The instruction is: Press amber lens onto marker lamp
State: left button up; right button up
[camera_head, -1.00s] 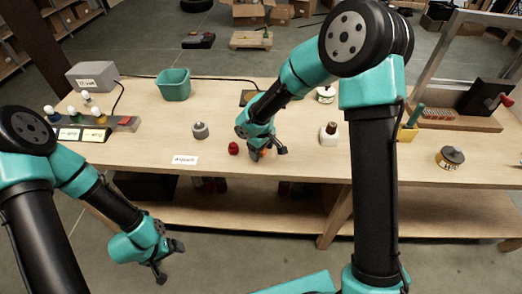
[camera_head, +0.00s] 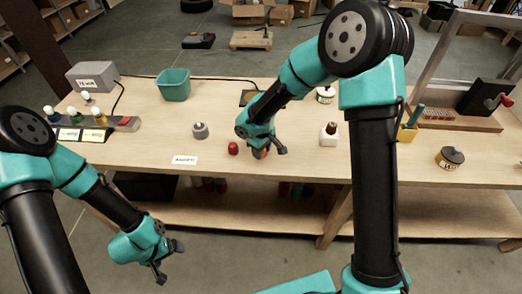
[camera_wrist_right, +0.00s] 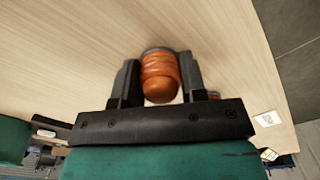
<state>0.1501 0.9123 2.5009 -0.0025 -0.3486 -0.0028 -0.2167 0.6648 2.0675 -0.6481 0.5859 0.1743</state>
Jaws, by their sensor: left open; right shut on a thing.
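The amber lens (camera_wrist_right: 160,80) is an orange, ribbed, round-ended piece. My right gripper (camera_wrist_right: 158,84) is shut on it, with one dark finger on each side. A thin grey rim shows behind the lens in the right wrist view; I cannot tell whether it is the marker lamp's base. In the head view only a bit of the orange lens (camera_head: 260,154) shows beside my right gripper (camera_head: 267,151), low over the table's front part. A grey round piece (camera_head: 200,131) stands on the table to the left. My left gripper (camera_head: 169,262) is open and empty, in front of the table.
A red cap-like piece (camera_head: 233,148) stands just left of my right gripper. A label card (camera_head: 185,160) lies at the table's front edge.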

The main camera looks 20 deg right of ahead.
jog(key=shift+r, duration=0.1)
jog(key=shift+r, duration=0.5)
notch_tip(320, 180, up, 3)
jog(key=shift+f, duration=0.2)
jog(key=s+a+r, duration=0.1)
jog(key=s+a, duration=0.3)
jog(key=s, duration=1.1)
jog(key=shift+s+a, duration=0.2)
jog(key=shift+w+r, duration=0.1)
